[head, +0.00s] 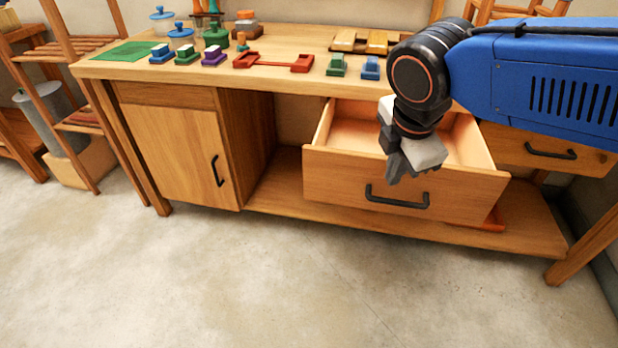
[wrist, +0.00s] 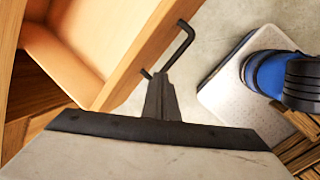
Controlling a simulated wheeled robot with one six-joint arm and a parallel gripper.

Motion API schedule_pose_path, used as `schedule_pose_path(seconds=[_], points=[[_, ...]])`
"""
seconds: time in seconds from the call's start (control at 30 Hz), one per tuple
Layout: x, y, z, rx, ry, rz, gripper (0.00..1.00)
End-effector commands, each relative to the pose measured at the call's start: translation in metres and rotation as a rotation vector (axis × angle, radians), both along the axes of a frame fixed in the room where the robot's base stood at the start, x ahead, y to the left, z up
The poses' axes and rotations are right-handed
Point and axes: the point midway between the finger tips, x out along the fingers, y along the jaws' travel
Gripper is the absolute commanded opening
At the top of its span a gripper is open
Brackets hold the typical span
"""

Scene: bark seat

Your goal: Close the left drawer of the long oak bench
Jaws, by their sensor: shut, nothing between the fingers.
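The long oak bench (head: 300,55) stands across the head view. Its left drawer (head: 335,180) is pulled well out and looks empty inside, with a black bar handle (head: 397,197) on its front. My gripper (head: 395,175) is shut and empty, pointing down at the drawer's front, above the handle in the picture. In the wrist view, the shut fingers (wrist: 161,85) are close to one end of the handle (wrist: 184,45), outside the drawer front (wrist: 140,55). I cannot tell whether they touch it.
A shut right drawer (head: 550,152) is beside the open one, partly behind my arm. A cupboard door (head: 175,150) is shut at the left. Jars, coloured blocks and a green mat (head: 125,51) sit on the bench top. An orange-red item (head: 490,227) lies on the lower shelf. The floor in front is clear.

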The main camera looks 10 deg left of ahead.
Motion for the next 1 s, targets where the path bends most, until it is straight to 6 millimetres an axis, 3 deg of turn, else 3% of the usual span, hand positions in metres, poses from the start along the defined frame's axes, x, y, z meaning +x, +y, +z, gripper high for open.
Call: schedule_pose_path(seconds=[0.03,0.3,0.5,0.7,0.87,1.0], points=[[0.0,0.018,0.001,-0.031,0.001,0.091,0.0],[-0.011,0.102,0.008,-0.207,-0.015,0.568,0.0],[-0.027,0.153,0.01,-0.316,-0.029,0.849,0.0],[-0.035,0.175,0.01,-0.365,-0.039,0.974,0.0],[-0.033,0.176,0.003,-0.371,-0.038,0.984,0.0],[-0.026,0.175,-0.015,-0.371,-0.036,0.982,0.0]])
